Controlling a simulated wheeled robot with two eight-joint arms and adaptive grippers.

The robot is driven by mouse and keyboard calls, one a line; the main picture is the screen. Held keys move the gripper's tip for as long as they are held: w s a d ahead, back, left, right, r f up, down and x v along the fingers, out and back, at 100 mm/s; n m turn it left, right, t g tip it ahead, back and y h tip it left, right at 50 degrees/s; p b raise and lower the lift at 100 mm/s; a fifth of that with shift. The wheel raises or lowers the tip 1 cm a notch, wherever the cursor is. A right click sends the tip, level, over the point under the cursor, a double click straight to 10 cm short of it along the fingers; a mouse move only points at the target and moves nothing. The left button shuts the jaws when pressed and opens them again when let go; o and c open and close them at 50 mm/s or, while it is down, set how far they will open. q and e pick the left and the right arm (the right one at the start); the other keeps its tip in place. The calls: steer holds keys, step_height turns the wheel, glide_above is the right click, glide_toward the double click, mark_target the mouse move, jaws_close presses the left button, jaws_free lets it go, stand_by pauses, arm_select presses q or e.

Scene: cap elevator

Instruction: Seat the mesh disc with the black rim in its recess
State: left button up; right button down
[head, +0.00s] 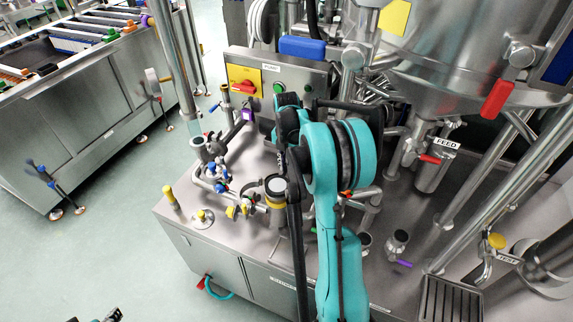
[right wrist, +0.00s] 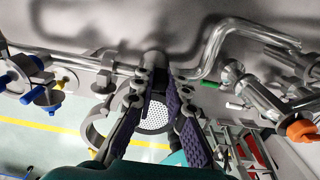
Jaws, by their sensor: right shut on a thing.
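The mesh disc (right wrist: 155,120), pale and finely perforated, shows in the right wrist view between the fingers of my right gripper (right wrist: 158,78). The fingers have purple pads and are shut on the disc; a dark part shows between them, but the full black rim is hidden. A steel pipe end (right wrist: 153,60) lies just beyond the fingertips; I cannot tell whether they touch. In the head view my teal right arm hides the right fingers and disc. I cannot make out the recess for certain. A bit of my left gripper (head: 112,315) shows at the bottom edge.
An open grey clamp ring (right wrist: 97,128) is left of the fingers. Pipes and valves crowd the steel skid (head: 190,228), including a yellow-banded fitting (head: 275,190). A control box (head: 275,78) and large vessel (head: 460,45) stand behind.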

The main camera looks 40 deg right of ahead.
steer(key=shift+f, duration=0.45)
steer(key=c, duration=1.5)
jaws_free()
steer(key=shift+o, duration=0.2)
steer(key=shift+r+p, duration=2)
steer(key=shift+r, duration=1.55)
steer(key=shift+a, duration=0.1)
